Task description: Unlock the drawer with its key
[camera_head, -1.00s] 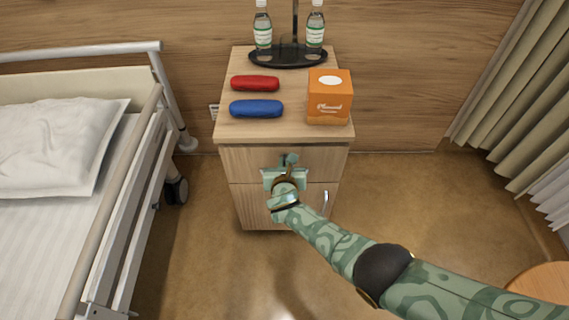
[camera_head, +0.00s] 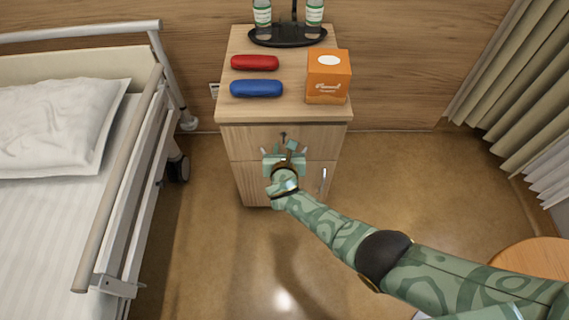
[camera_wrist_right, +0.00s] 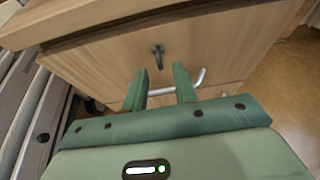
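The drawer (camera_head: 245,138) is the top front of the wooden bedside cabinet and looks closed. A small dark grey key (camera_head: 283,136) sits at its upper middle; in the right wrist view the key (camera_wrist_right: 158,56) sticks out of the drawer front and hangs down. My right gripper (camera_head: 284,152) is just below and in front of the key. In the right wrist view the gripper (camera_wrist_right: 160,84) has its two green fingers apart, with nothing between them, clear of the key. A silver bar handle (camera_wrist_right: 198,80) shows behind the fingers. My left gripper is not in view.
On the cabinet top (camera_head: 285,107) are a red case (camera_head: 254,62), a blue case (camera_head: 256,88), an orange tissue box (camera_head: 328,78) and a black tray (camera_head: 288,40) with bottles. A bed (camera_head: 60,220) stands left. A vertical handle (camera_head: 323,181) is on the lower door.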

